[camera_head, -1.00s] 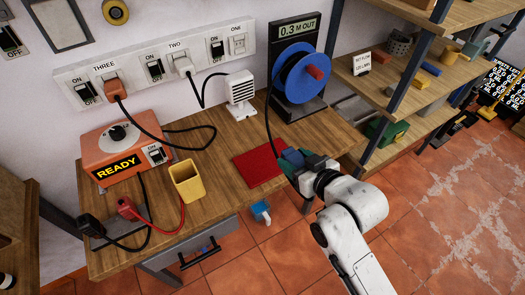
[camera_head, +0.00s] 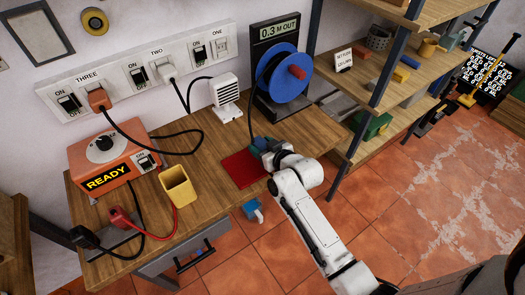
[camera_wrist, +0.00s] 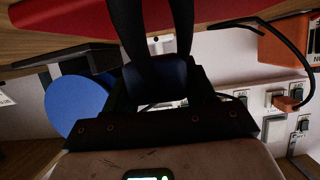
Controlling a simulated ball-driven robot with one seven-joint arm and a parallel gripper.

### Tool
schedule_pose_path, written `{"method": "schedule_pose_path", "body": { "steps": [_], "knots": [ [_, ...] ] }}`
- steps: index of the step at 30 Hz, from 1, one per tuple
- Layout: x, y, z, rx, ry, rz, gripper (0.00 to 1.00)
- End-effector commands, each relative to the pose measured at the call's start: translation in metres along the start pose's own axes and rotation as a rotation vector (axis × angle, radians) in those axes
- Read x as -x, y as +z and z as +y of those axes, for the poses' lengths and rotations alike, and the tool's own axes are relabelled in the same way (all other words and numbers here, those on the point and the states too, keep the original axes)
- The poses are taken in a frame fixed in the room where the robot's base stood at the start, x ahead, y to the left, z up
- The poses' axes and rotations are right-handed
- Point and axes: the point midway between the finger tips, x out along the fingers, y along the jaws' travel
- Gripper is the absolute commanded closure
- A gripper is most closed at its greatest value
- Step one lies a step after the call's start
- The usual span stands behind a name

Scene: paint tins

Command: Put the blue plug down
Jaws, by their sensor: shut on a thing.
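My gripper (camera_head: 262,146) is shut on the blue plug (camera_head: 260,142), over the back right part of the red mat (camera_head: 240,171) on the bench. I cannot tell whether the plug touches the mat or hangs just above it. A black cable runs from the plug up to the blue reel (camera_head: 284,77), whose display reads 0.3 M OUT. In the wrist view the dark blue plug (camera_wrist: 160,78) sits between my fingers, partly hidden. The red mat (camera_wrist: 62,14) and the reel (camera_wrist: 90,106) show there too.
A yellow cup (camera_head: 178,186), an orange READY box (camera_head: 108,160) and a white grille device (camera_head: 227,92) stand on the bench (camera_head: 210,205). Socket ONE (camera_head: 222,45) is empty. A small blue object (camera_head: 252,209) is by the bench's front edge. Shelves stand at right.

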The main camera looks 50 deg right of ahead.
Motion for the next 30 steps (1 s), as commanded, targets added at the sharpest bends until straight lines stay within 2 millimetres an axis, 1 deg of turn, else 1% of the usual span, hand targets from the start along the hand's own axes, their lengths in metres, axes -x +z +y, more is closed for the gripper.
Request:
{"method": "schedule_pose_path", "body": {
  "steps": [1,3,6,14,18,19,26,30],
  "knots": [
    [-0.003,0.009,0.0,0.0,0.0,-0.005,0.81],
    [-0.006,0.018,0.0,-0.001,0.0,-0.003,0.81],
    [-0.009,0.024,0.0,0.001,0.001,-0.001,0.81],
    [-0.009,0.025,0.0,0.001,0.001,0.0,0.81],
    [-0.011,0.03,0.0,0.001,0.0,-0.001,0.81],
    [-0.01,0.028,0.0,0.001,0.0,-0.001,0.42],
    [-0.01,0.028,0.0,0.001,0.0,-0.001,0.2],
    [-0.01,0.028,0.0,0.001,0.0,-0.001,0.19]
  ]
}}
